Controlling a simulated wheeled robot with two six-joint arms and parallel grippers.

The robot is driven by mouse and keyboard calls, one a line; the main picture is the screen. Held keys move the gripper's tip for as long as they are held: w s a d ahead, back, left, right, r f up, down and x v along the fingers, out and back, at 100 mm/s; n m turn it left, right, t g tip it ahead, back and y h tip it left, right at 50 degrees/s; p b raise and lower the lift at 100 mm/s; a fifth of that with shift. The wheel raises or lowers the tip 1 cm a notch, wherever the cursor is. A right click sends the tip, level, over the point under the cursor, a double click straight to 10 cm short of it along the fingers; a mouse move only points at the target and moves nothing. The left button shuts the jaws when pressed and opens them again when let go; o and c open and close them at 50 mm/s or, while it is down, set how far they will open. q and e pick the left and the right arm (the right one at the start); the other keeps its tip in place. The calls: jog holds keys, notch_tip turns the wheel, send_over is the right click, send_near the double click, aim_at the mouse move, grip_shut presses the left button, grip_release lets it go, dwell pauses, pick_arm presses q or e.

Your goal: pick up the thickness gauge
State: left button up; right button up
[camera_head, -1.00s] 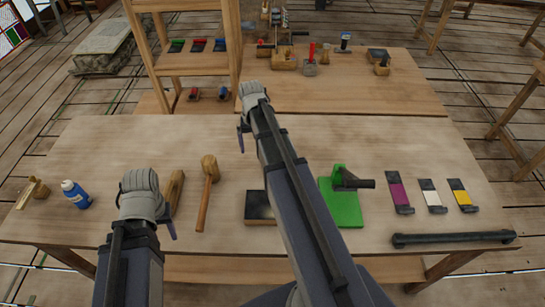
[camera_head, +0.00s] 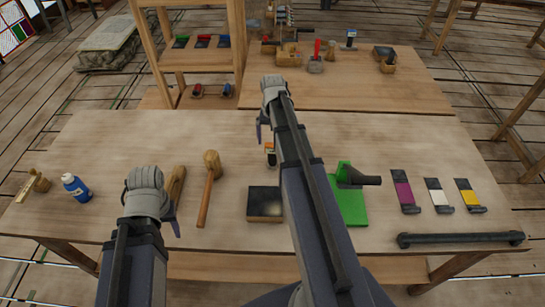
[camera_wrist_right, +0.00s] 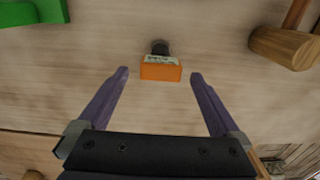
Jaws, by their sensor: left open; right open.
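A small orange block with a pale marked face and a dark round end, which looks like the thickness gauge (camera_wrist_right: 160,70), lies on the table. In the head view the gauge (camera_head: 270,155) shows just left of my right forearm, partly hidden by it. My right gripper (camera_wrist_right: 160,74) is open and empty; in the wrist view its two purple fingers point to either side of the gauge, with clear gaps. In the head view one finger of the right gripper (camera_head: 261,130) shows. My left gripper (camera_head: 170,218) is over the table's front left, largely hidden by its own wrist.
A wooden mallet (camera_head: 209,175) and a black-topped block (camera_head: 264,204) lie left of my right arm. A green stand (camera_head: 349,206) is right of it, with coloured plates and a dark bar (camera_head: 460,239) further right. A blue bottle (camera_head: 76,188) stands far left.

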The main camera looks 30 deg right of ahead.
aim_at(272, 144)
jog(key=f+b, duration=0.5)
jog(key=shift+w, duration=0.2)
jog(key=c, duration=1.5)
